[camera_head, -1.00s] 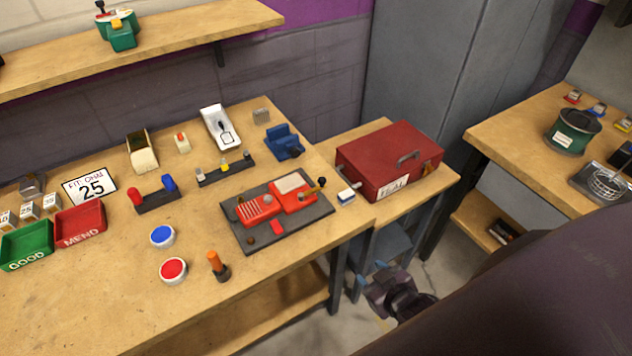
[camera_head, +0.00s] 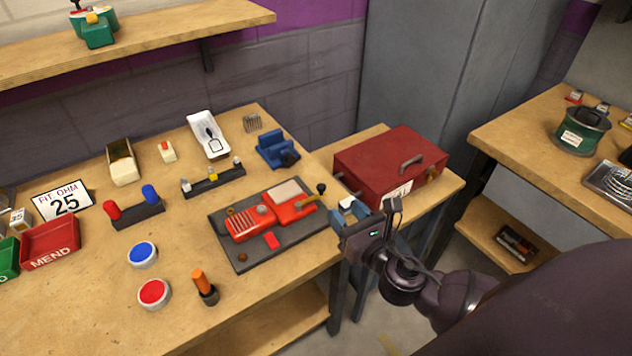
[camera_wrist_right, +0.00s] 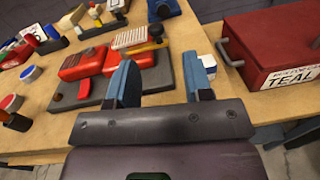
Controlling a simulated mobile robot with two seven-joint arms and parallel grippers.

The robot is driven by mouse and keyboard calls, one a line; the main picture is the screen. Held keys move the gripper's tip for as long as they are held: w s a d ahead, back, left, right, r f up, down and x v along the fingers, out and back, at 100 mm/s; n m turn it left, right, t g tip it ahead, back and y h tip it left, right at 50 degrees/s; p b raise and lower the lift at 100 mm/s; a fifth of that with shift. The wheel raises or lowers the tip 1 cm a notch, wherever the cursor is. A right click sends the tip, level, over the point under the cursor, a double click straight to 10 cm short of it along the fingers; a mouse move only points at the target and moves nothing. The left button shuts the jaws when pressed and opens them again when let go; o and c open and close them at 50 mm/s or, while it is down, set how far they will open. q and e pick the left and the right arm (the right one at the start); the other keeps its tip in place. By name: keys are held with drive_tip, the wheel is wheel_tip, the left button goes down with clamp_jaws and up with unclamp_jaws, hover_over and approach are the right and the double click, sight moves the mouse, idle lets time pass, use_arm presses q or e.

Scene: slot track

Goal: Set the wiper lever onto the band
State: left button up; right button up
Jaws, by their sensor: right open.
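The brass wiper lever (camera_head: 309,202), with a black knob, sits at the right end of the red controller (camera_head: 252,223) on a dark grey board. It also shows in the right wrist view (camera_wrist_right: 154,40), beyond my fingers. I cannot clearly make out the band; a small copper-coloured coil shows at the controller's left end. My right gripper (camera_head: 365,212) is open and empty beside the board's right edge, short of the lever. Its two blue fingers frame the board's edge in the right wrist view (camera_wrist_right: 160,82). My left gripper is not in view.
A red toolbox (camera_head: 388,168) stands close right of my gripper. A small white-and-blue block (camera_wrist_right: 208,64) is by the right finger. A blue vise (camera_head: 277,150) stands behind the board. An orange-handled tool (camera_head: 203,286) stands at the front.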

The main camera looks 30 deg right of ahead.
sight(324, 189)
drive_tip(key=shift+w+a+n, duration=0.15)
drive_tip(key=shift+w+n, duration=0.2)
drive_tip(key=shift+n, duration=0.25)
drive_tip(key=w+b, duration=0.1)
drive_tip(key=w, duration=0.8)
drive_tip(key=shift+w+a, duration=0.2)
drive_tip(key=shift+w, duration=0.45)
drive_tip(key=shift+c, duration=0.4)
clamp_jaws()
